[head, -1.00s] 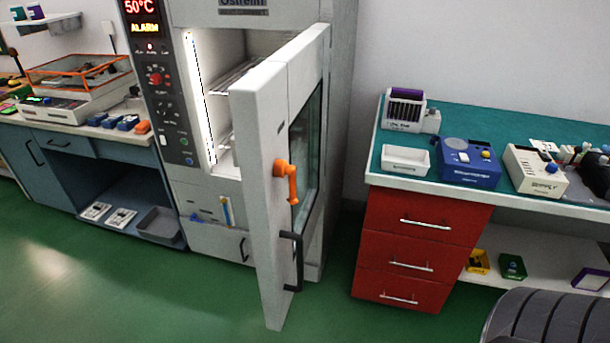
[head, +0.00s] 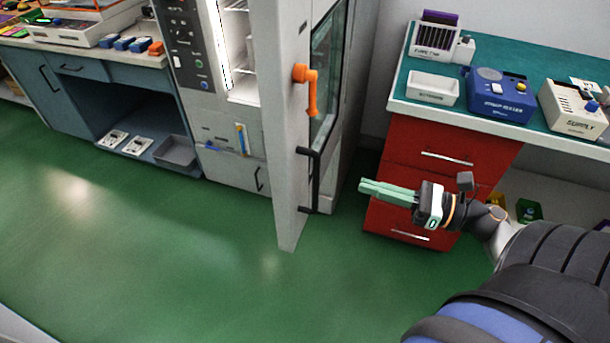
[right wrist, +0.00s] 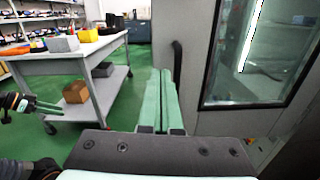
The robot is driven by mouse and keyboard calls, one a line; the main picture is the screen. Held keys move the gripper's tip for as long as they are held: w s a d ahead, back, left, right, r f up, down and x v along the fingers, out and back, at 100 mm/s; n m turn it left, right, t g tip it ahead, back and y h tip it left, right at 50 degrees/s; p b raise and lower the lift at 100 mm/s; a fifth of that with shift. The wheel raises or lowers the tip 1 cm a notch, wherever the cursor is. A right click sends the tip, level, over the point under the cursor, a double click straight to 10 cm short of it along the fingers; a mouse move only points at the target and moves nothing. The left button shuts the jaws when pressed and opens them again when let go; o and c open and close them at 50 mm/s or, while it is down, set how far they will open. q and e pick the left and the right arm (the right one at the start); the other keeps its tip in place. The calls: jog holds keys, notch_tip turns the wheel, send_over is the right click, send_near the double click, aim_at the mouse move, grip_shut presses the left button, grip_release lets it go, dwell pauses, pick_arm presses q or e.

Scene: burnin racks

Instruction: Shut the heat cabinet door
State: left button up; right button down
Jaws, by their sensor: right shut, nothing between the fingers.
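The heat cabinet (head: 215,110) stands with its door (head: 287,150) swung wide open toward me, its edge facing me. The door has an orange lever (head: 307,88), a black bar handle (head: 314,180) and a window. In the right wrist view the door's outer face (right wrist: 225,122) fills the right side, with a black handle (right wrist: 177,62) behind my fingertips. My right gripper (head: 361,188) is shut and empty, to the right of the door and apart from it; its fingers also show in the right wrist view (right wrist: 160,76). My left gripper (right wrist: 60,109) shows small at that view's left edge; its jaw state is unclear.
A red drawer unit (head: 400,235) under a teal bench top (head: 395,92) stands close behind my right gripper. A blue bench (head: 75,95) is left of the cabinet. The green floor (head: 190,260) before the door is clear. A grey trolley (right wrist: 60,68) shows in the wrist view.

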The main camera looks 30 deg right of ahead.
jog(key=n, duration=0.1)
jog(key=p, duration=0.4)
send_near(289, 169)
jog(key=shift+g, duration=0.3)
jog(key=x, duration=0.5)
jog(key=shift+w+d+r, duration=0.1)
jog(key=shift+w+r, duration=0.15)
jog(key=shift+w, duration=0.05)
jog(key=shift+w+a+f, duration=0.15)
jog(key=shift+w+a, duration=0.3)
jog(key=shift+w, duration=0.1)
